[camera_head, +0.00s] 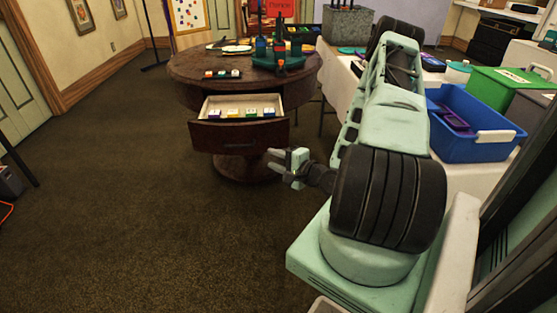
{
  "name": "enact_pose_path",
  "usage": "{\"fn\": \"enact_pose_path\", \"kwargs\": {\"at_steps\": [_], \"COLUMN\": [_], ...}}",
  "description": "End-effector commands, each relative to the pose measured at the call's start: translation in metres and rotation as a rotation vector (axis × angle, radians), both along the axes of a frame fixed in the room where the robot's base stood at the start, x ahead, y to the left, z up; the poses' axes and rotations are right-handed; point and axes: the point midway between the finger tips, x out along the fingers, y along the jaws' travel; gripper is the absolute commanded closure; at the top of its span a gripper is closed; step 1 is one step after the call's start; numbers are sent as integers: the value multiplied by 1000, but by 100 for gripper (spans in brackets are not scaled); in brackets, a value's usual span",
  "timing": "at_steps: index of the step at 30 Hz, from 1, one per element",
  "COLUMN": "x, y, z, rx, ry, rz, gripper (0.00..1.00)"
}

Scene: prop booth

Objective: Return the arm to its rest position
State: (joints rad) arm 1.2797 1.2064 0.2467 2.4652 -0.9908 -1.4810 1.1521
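My arm is pale green with black joints and fills the right middle of the head view. It rises from its base, folds over at the top and comes back down, with its end pointing left. My gripper (272,160) is in front of the round table, just right of and below the open drawer (215,139). Its two fingers are apart, with nothing visible between them. It appears clear of the drawer front.
The dark round table (187,68) carries coloured items. Its pulled-out drawer holds several small coloured blocks. At right, a white-clothed table bears a blue bin (478,148), a green box (498,88) and a grey container (346,24). Carpet (130,220) at left is mostly clear.

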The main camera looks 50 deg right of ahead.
Motion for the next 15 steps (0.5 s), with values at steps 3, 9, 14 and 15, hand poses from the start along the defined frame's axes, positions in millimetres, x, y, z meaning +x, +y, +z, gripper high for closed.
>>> {"fn": "enact_pose_path", "kwargs": {"at_steps": [3, 9, 14, 15], "x": [-8, -10, -10, -10], "y": [1, 1, 1, 1], "z": [1, 1, 1, 1], "rx": [2, 1, 1, 1], "ry": [0, 0, 0, 0], "rz": [-1, 0, 0, 0], "gripper": [68, 68, 68, 68]}}
